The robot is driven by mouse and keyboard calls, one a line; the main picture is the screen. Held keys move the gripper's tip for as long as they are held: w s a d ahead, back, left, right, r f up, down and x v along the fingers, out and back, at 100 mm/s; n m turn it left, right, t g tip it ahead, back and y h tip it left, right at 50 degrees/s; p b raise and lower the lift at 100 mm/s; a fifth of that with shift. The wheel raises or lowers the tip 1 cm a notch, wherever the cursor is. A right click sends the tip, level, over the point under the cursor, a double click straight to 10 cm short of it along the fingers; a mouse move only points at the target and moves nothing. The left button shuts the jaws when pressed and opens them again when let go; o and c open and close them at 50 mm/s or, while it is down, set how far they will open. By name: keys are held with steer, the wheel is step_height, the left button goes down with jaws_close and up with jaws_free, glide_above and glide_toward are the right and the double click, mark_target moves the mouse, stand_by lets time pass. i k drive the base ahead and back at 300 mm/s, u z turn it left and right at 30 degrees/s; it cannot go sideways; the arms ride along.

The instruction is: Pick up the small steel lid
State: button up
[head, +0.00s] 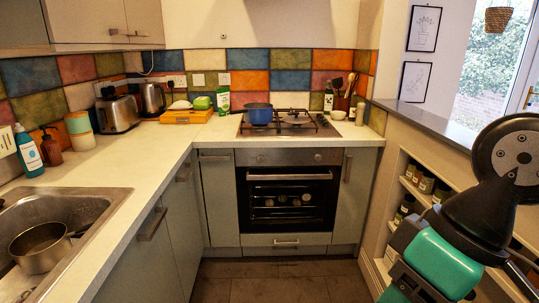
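The blue pot (259,115) stands on the left side of the hob (290,125). My arm rises at the right edge of the head view, far in front of the hob. Its black and green links show, but I cannot see my gripper or its fingers.
A steel pan (40,247) sits in the sink (78,212) at left. A toaster (117,113), kettle (152,99) and orange tray (187,117) line the back left. A utensil holder (343,102) stands behind the hob's right side. Shelves with jars (426,184) are at right. The floor ahead is clear.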

mark_target(295, 119)
steer(key=i, duration=3.25)
steer(key=u, duration=1.05)
